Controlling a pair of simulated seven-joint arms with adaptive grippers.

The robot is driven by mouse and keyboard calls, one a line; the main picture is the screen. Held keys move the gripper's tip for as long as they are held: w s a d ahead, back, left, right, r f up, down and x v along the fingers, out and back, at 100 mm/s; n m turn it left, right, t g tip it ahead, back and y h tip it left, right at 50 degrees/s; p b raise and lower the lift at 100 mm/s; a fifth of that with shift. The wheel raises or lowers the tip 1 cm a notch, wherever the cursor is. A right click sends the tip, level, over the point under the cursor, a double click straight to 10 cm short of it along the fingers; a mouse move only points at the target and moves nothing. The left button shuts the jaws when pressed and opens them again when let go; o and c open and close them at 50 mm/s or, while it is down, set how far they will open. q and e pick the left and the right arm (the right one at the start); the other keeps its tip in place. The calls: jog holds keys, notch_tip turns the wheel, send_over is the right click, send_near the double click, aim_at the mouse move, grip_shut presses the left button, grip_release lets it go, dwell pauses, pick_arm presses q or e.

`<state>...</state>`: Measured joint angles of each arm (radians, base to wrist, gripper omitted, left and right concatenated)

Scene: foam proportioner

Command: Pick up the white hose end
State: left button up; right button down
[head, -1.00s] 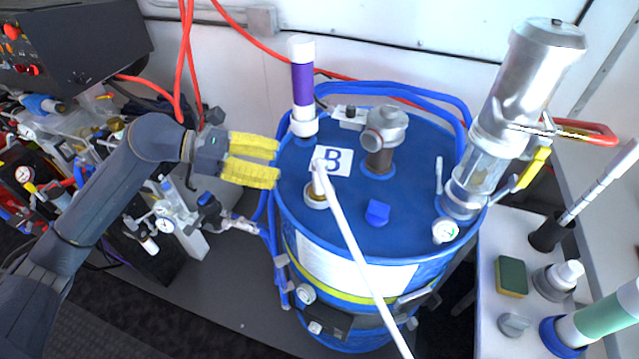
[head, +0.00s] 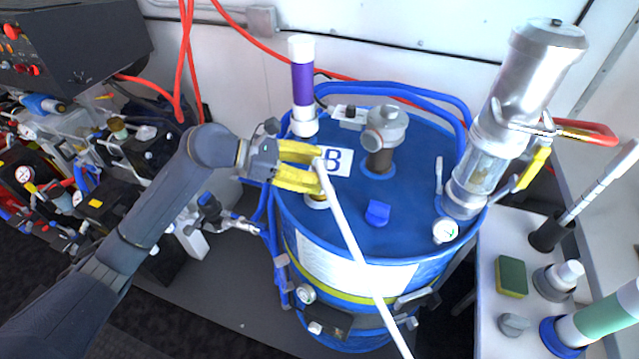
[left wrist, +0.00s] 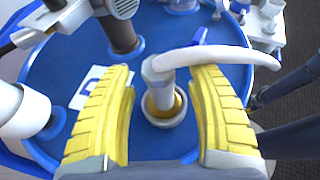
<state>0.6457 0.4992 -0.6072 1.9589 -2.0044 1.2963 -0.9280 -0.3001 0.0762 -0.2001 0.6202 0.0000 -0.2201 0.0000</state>
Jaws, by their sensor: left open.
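The white hose (head: 351,245) runs from the top of the blue drum (head: 408,225) down past its front edge. Its upper end (head: 319,166) stands on a round fitting in the drum lid. My left gripper (head: 318,169) is open, with its yellow fingers around the white hose end. In the left wrist view the hose end (left wrist: 160,80) stands upright between the two fingers (left wrist: 163,100), with a visible gap on the left side; contact on the right side is unclear. The fitting (left wrist: 165,108) with its brass-coloured centre shows below it. My right gripper is not in view.
A purple and white cylinder (head: 302,85), a grey capped pipe (head: 383,135) and a blue cap (head: 377,212) stand on the lid near the gripper. A tall metal and glass cylinder (head: 520,90) rises at the right. A white side table (head: 492,315) holds a sponge (head: 511,276).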

pick_arm(q)
jog(key=shift+d+f, duration=0.25)
jog(key=shift+d, duration=0.2)
grip_shut()
